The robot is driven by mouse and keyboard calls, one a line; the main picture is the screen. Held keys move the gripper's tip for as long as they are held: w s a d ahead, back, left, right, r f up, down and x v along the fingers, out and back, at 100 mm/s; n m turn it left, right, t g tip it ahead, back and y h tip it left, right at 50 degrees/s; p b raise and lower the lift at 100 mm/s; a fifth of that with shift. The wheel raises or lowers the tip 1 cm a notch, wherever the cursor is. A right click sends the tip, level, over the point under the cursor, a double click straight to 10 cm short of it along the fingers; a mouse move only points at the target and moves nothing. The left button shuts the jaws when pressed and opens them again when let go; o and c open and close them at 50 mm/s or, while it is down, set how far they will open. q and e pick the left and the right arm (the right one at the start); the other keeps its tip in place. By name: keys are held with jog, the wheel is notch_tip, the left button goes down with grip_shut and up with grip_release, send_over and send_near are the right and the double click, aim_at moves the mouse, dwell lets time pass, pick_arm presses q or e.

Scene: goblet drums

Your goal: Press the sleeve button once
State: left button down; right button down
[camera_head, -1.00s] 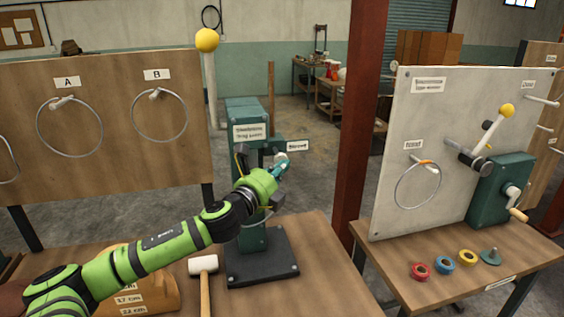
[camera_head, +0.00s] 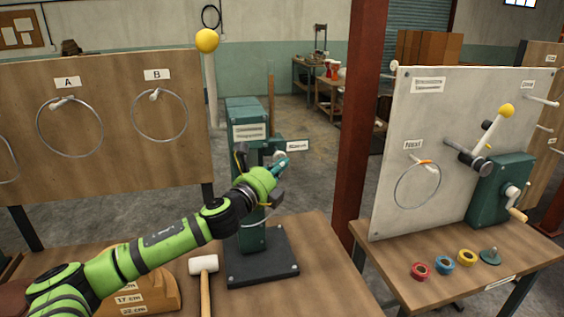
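My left gripper (camera_head: 281,166) is in front of the machine, just below and left of that label. A small pale round part (camera_head: 278,156) shows right by the fingertips. I cannot tell whether it is the sleeve button or whether the fingers touch it. The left gripper is small and seen from behind, so its opening is unclear. My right gripper is not in view.
A white-headed mallet (camera_head: 203,265) lies on the bench below my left arm. A board with rings A and B (camera_head: 105,115) stands behind at the left. A red-brown post (camera_head: 361,125) rises right of the machine. A grey panel (camera_head: 425,150) stands on the right bench.

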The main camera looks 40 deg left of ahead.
pick_arm(q)
jog(key=shift+a, duration=0.1)
jog(key=shift+s+d, duration=0.8)
jog(key=shift+d, duration=0.15)
jog(key=shift+d, duration=0.15)
jog(key=s+d, duration=0.3)
jog(key=shift+s+d+p, duration=0.15)
jog(key=shift+d+p, duration=0.15)
jog(key=shift+p, duration=0.1)
jog(key=shift+f, duration=0.15)
dwell(0.5)
